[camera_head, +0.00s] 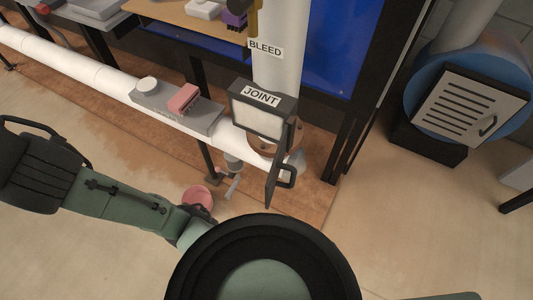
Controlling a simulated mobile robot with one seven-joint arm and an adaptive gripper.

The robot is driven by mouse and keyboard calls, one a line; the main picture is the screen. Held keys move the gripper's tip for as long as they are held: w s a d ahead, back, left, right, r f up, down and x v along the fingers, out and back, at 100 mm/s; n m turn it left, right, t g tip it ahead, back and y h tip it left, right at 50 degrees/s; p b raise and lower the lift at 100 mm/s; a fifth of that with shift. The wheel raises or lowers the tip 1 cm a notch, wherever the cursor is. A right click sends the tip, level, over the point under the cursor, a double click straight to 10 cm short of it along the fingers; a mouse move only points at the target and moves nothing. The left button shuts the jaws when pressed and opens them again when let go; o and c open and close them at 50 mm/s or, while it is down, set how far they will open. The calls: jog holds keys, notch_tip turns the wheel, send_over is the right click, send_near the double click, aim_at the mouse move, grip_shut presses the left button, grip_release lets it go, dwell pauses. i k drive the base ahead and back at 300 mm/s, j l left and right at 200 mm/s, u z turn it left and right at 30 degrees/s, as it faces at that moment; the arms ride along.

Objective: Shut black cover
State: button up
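The black cover (278,172) is a thin dark panel with a bar handle (287,176) on its right face. It stands swung open at the right side of a black box labelled JOINT (262,97). The box's pale front (258,119) is exposed. The box sits at the pipe corner, below the upright white pipe. My arm's green link stretches left from the bottom middle to a black part at the left edge. I cannot make out gripper fingers in this view.
A grey tray (205,122) left of the box holds a pink block (183,99) and a white round piece (148,84). A dark post (352,130) stands to the right. The floor right of the cover is clear.

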aim_at(278, 164)
jog(key=k+l+z, duration=0.4)
jog(key=l+z, duration=0.15)
jog(key=k+l+z, duration=0.15)
jog(key=l+z, duration=0.15)
jog(key=l, duration=0.2)
